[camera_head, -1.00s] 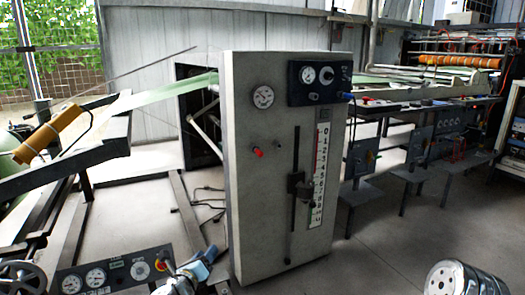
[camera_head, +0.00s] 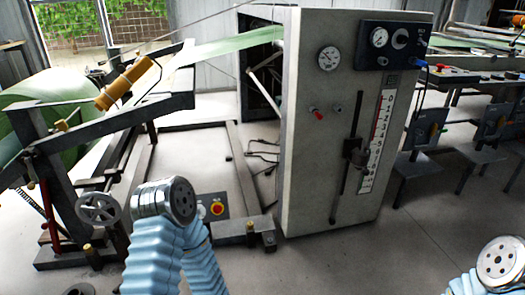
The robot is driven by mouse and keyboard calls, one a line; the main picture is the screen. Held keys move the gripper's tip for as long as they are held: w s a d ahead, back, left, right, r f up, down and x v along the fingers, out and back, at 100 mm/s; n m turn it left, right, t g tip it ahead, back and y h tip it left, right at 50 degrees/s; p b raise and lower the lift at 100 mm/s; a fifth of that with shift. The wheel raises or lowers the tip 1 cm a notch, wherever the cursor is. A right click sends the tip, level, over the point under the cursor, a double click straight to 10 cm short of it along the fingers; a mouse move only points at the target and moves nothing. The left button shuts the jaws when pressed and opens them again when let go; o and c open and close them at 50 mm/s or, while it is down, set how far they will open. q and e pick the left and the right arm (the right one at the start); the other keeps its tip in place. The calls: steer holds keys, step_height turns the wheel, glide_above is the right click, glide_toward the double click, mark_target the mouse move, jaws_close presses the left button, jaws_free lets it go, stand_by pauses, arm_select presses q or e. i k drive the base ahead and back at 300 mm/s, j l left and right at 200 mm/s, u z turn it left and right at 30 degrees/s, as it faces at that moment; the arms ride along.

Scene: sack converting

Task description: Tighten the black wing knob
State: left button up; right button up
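A dark knob-like part (camera_head: 358,157), which looks like the black wing knob, sits on the slider of a vertical slot in the grey cabinet's front (camera_head: 310,180). It is beside a white numbered scale (camera_head: 376,140) with a red upper part. Its wing shape and tightness are too small to tell. My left arm, in a blue sleeve with a silver joint, rises at lower left, well apart from the cabinet. A silver joint of my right arm shows at the lower right corner. Neither gripper's fingers are visible.
The cabinet also carries gauges on a black panel (camera_head: 394,46), a round gauge (camera_head: 329,58) and a red knob (camera_head: 318,114). A roll frame with a handwheel (camera_head: 98,208) stands at left. A small panel with a red button (camera_head: 217,208) is partly hidden.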

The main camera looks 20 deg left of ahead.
mark_target(113, 237)
steer(key=u, duration=1.3)
